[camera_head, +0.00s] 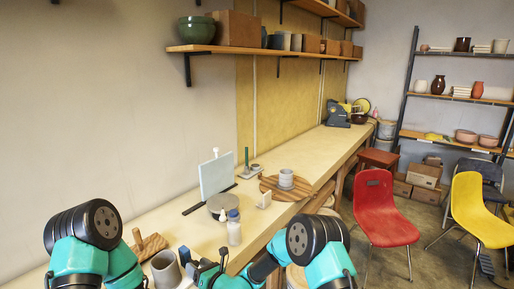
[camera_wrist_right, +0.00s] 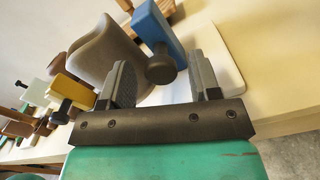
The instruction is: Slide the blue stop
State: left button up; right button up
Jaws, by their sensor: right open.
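The blue stop (camera_wrist_right: 155,22) is a blue block with a round dark knob (camera_wrist_right: 160,68), at the upper middle of the right wrist view. My right gripper (camera_wrist_right: 165,80) is open. Its two grey fingers stand apart, with the knob showing between them; I cannot tell whether they touch it. In the head view my right gripper (camera_head: 211,268) is low over the near bench, beside a small blue piece (camera_head: 190,270) that looks like the stop. The left arm shows at the lower left, but its gripper is out of view.
A grey cup (camera_wrist_right: 104,50) stands close to the blue stop. Yellow (camera_wrist_right: 68,88) and white (camera_wrist_right: 36,90) blocks lie farther left. In the head view, a white bottle (camera_head: 234,228) and round wooden board (camera_head: 272,189) stand farther along the bench (camera_head: 305,150).

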jog(key=shift+v, duration=2.3)
jog(key=s+d+f+n+g+h, duration=0.2)
jog(key=s+d+f+n+g, duration=0.5)
jog(key=s, duration=0.4)
jog(key=s+d+f+n+g+h, duration=0.2)
jog(key=s+d+f+n+g, duration=0.4)
jog(key=s+d, duration=0.4)
jog(key=s+d+f+n+t+h, duration=0.1)
jog(key=s+d+f+n+h, duration=0.1)
jog(key=d+n, duration=0.5)
jog(key=s+d+f+n+t+h, duration=0.1)
jog(key=s+d+f+n+h, duration=0.1)
jog(key=d+n, duration=0.6)
jog(key=s+d+h, duration=0.1)
jog(key=d+h, duration=0.1)
jog(key=d, duration=0.5)
jog(key=shift+d+f+t, duration=0.35)
jog(key=shift+f+t, duration=0.05)
